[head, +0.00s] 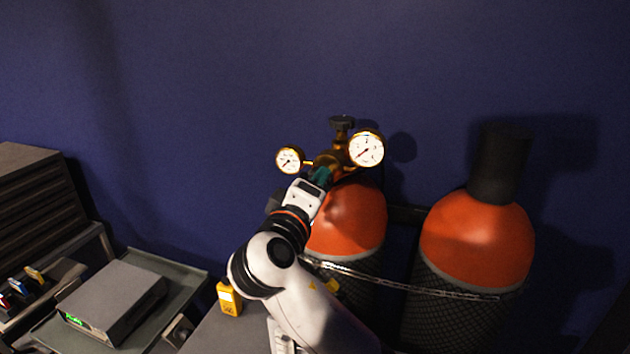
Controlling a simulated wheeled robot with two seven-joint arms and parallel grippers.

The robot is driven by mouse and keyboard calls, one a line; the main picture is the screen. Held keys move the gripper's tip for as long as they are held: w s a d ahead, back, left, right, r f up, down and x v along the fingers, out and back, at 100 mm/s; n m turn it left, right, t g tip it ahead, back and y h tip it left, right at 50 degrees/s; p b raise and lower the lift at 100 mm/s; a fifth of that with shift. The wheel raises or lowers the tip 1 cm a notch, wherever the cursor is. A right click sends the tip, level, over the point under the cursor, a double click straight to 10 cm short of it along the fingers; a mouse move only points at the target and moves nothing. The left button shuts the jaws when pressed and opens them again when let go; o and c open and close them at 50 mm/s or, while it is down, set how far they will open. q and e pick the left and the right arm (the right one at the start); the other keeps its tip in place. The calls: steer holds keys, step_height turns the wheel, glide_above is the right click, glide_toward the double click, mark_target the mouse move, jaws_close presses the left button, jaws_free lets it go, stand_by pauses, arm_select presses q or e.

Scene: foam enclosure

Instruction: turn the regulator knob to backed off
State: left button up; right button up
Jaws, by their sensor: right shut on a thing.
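The brass regulator (327,160) sits on top of the left orange-shouldered cylinder (352,215), between a small round gauge (289,160) and a larger one (366,148). My right gripper (319,178) reaches up to the front of the regulator and is shut on the regulator knob, which is mostly hidden by the gripper. A teal part shows at the fingertips; I cannot tell whether it is knob or finger. The knob's turn angle cannot be read. A black handwheel (342,123) stands above the regulator. My left gripper is not in view.
A second orange-shouldered cylinder (478,238) with a black cap stands to the right. A chain (420,287) runs across both cylinders. A yellow handheld device (229,298) and a grey box (115,300) on a tray are at lower left. Blue wall stands behind.

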steer(key=n+p, duration=0.4)
steer(key=n, duration=0.9)
steer(key=shift+n, duration=0.4)
steer(key=o, duration=1)
steer(key=shift+c, duration=0.2)
steer(key=shift+a+r, duration=0.1)
